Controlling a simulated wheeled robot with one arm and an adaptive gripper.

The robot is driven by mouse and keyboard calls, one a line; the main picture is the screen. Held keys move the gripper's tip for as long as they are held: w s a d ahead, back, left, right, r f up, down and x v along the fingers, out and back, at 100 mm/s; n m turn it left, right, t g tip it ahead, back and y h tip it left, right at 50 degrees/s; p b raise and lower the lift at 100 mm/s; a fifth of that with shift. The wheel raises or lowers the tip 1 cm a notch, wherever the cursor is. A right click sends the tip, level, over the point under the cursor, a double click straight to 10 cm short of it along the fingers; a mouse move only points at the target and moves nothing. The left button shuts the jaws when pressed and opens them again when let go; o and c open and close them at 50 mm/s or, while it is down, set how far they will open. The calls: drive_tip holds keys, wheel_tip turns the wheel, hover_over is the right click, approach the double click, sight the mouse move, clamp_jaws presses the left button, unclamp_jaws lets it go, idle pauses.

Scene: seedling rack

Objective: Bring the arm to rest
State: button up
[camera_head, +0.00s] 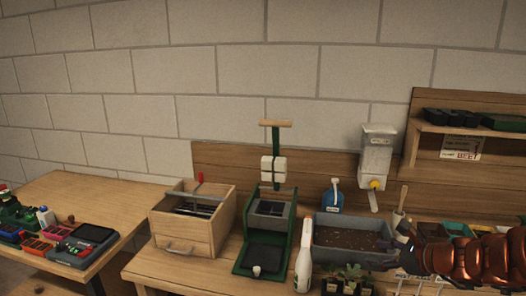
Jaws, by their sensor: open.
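My gripper (391,246) is at the lower right, at the end of my copper-coloured arm. It points left, and its dark fingers are open, with nothing visible between them. It overlaps the right end of a grey tray of brown soil (328,262) in the picture. I cannot tell whether it touches the tray. My arm runs out of the picture on the right and hides part of the bench there.
The bench holds a wooden box (182,236), a green press (246,268), a white bottle (303,268), a blue bottle (333,200) and seedlings (352,278). A dispenser (376,155) and shelf (470,133) are behind. A second table (100,200) stands left.

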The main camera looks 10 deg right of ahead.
drive_tip(key=s+a+n+g, duration=0.3)
drive_tip(key=s+a+n, duration=0.2)
drive_tip(key=a, duration=0.3)
drive_tip(key=s+a+f+n+g+y, duration=0.1)
drive_tip(key=s+a+n+g, duration=0.3)
drive_tip(key=a, duration=0.3)
drive_tip(key=s+a+n+g, duration=0.1)
drive_tip(key=s+a+n, duration=0.4)
drive_tip(key=a, duration=0.3)
drive_tip(key=s+d+n+g+h, duration=0.2)
drive_tip(key=s+n, duration=0.4)
drive_tip(key=s, duration=0.3)
drive_tip(key=s+d+f+n+g+h, duration=0.1)
drive_tip(key=s+d+n+g+h, duration=0.1)
drive_tip(key=s+n+h, duration=0.2)
drive_tip(key=s+n, duration=0.2)
drive_tip(key=s, duration=0.2)
drive_tip(key=shift+s+f, duration=0.25)
drive_tip(key=shift+s, duration=0.15)
